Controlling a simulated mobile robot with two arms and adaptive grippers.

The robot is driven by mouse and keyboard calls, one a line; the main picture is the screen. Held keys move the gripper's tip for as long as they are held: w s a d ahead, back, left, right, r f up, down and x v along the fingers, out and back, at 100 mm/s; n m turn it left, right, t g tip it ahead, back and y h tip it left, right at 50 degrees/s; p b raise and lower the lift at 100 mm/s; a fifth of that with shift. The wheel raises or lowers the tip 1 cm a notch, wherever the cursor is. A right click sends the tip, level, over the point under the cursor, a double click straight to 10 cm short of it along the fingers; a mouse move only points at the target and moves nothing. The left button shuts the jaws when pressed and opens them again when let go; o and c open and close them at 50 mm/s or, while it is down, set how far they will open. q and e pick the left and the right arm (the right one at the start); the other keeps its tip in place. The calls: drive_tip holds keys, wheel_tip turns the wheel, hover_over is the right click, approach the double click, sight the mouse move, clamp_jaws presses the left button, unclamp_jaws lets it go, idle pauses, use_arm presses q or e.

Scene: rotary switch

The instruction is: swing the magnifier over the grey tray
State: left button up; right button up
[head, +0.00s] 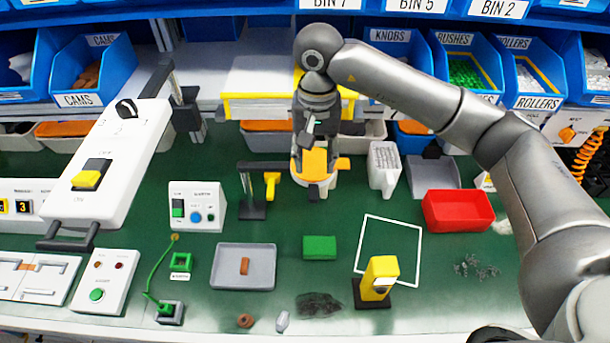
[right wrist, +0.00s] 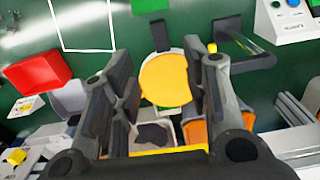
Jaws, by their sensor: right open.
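The magnifier appears as a round head with a pale rim (head: 298,170), its face orange, on a dark stand (head: 252,210) with a horizontal arm. In the right wrist view the round head (right wrist: 165,82) lies between my right gripper's (right wrist: 158,72) spread fingers, with a dark tab (right wrist: 160,36) on its far side. My right gripper (head: 315,142) is open above it in the head view; contact cannot be told. The grey tray (head: 222,277) lies front left of the stand, with a small brown block (head: 244,266) in it. My left gripper is not in view.
A yellow piece (head: 271,185) hangs by the stand's arm. A button box (head: 196,205) stands to its left. A green block (head: 319,247) lies right of the tray, a red bin (head: 458,210) farther right. Blue bins line the back. Green mat is bare between stand and tray.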

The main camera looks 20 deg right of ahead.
sight(313, 193)
wheel_tip(313, 193, down, 9)
drive_tip(key=p, duration=0.3)
drive_tip(key=shift+s+f+p, duration=0.1)
drive_tip(key=shift+s+p, duration=0.05)
drive_tip(key=shift+p, duration=0.2)
drive_tip(key=shift+f, duration=0.7)
clamp_jaws()
